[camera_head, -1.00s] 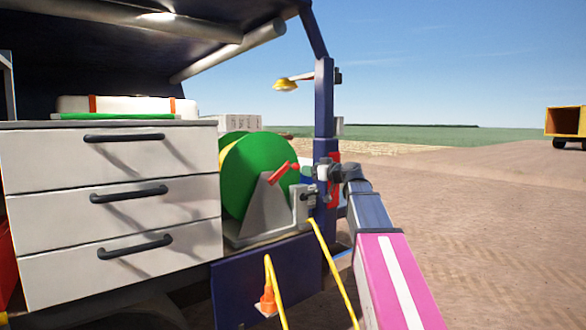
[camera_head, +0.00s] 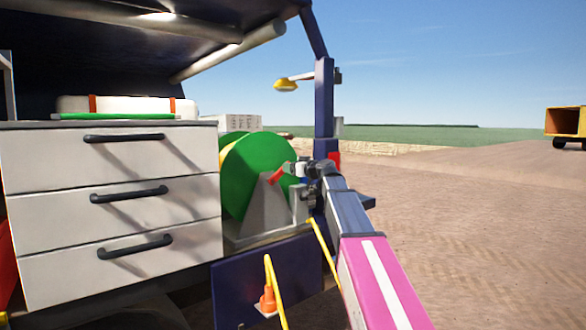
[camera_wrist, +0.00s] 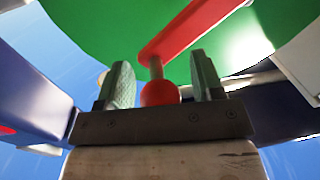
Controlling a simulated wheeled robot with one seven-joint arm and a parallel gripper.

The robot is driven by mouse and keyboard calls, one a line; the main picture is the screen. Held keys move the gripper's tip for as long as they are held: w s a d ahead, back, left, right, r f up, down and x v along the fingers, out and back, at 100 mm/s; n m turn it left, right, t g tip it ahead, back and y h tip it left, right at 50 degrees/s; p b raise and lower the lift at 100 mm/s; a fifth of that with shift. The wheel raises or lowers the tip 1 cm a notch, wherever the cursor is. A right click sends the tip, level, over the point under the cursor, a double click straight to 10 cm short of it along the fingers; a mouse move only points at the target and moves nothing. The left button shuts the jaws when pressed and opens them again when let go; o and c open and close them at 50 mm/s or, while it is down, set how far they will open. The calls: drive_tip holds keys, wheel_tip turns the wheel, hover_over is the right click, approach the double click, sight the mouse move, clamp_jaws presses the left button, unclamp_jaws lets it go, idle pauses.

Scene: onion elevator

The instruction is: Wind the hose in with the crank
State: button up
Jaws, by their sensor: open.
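The hose reel (camera_head: 250,170) has a green side disc and sits on a grey stand (camera_head: 262,212) at the vehicle's rear. Its red crank (camera_head: 280,174) reaches from the disc's middle towards my gripper (camera_head: 297,170). In the wrist view the crank arm (camera_wrist: 190,30) crosses the green disc (camera_wrist: 105,28), and its red ball knob (camera_wrist: 159,93) lies between the two grey-green fingers of my gripper (camera_wrist: 163,85). The fingers are open, with a gap on both sides of the knob. The yellow hose (camera_head: 322,245) hangs down from beside the stand.
A white drawer cabinet (camera_head: 110,210) stands left of the reel. A dark blue post (camera_head: 324,100) rises just behind my gripper. An orange cone-shaped piece (camera_head: 267,300) is on the yellow line below. Open dirt ground (camera_head: 480,230) lies to the right.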

clamp_jaws()
drive_tip(key=shift+d+f, duration=0.1)
drive_tip(key=shift+f, duration=0.05)
wheel_tip(320, 180, down, 11)
drive_tip(key=m+t, duration=0.2)
drive_tip(key=m, duration=1.3)
drive_tip(key=s+a+f+m+h, duration=0.1)
drive_tip(key=s+a+f+m, duration=0.3)
drive_tip(key=m, duration=0.7)
drive_tip(key=shift+a+f+t+h, duration=0.2)
drive_tip(key=shift+a+t+h, duration=0.1)
drive_tip(key=shift+a, duration=0.5)
